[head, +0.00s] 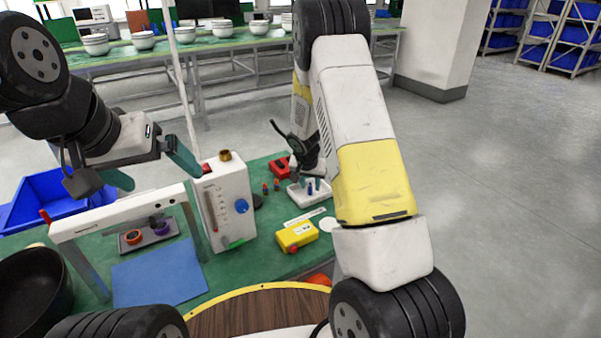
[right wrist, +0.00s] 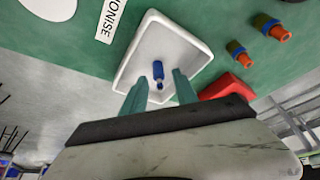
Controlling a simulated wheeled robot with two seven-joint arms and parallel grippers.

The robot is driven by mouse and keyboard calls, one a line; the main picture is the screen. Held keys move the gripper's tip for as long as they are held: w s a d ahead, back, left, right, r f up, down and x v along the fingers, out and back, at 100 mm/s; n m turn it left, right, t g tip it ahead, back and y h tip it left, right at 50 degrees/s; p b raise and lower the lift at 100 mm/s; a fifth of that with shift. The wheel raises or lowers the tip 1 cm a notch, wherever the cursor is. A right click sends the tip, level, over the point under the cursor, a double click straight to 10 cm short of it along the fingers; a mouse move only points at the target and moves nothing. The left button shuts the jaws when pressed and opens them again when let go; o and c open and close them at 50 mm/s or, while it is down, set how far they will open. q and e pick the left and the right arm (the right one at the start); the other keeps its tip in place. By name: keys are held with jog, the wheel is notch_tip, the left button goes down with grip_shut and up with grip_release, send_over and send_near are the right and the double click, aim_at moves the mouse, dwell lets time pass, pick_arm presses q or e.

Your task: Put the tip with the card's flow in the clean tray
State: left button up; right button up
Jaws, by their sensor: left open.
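A white tray (head: 298,196) stands on the green bench, partly hidden by my right arm in the head view. In the right wrist view, the tray (right wrist: 194,30) holds a blue tip (right wrist: 158,70). My right gripper (right wrist: 156,90) is over the tray, its two teal fingers apart with the tip just beyond them, and nothing visibly gripped. Two orange-and-blue tips stand on the bench beside the tray, one (right wrist: 237,50) nearer and one (right wrist: 270,27) farther. My left gripper (head: 150,168) is open and empty, raised left of the white flow meter box (head: 212,225). I cannot make out the card's writing.
A yellow device (head: 297,236), a white label strip (head: 305,215) and a white disc (head: 328,224) lie before the tray. A red object (head: 279,167) is behind it. A white frame (head: 120,213), a blue mat (head: 160,273) and a blue bin (head: 62,190) are at left.

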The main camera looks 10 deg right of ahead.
jog(key=s+a+r+n+y, duration=0.1)
jog(key=s+r, duration=0.7)
jog(key=r, duration=0.5)
jog(key=s+a+r+n+y, duration=0.1)
jog(key=s+r, duration=0.8)
jog(key=r, duration=0.4)
jog(key=s+a+r+n+t+y, duration=0.1)
jog(key=s+r, duration=0.2)
jog(key=s, duration=0.5)
jog(key=s+a+r+n+t+y, duration=0.1)
jog(key=s+r+n, duration=0.1)
jog(key=s, duration=0.6)
jog(key=shift+s+a+r+n, duration=0.3)
jog(key=shift+s+a+r, duration=0.1)
jog(key=shift+r, duration=0.2)
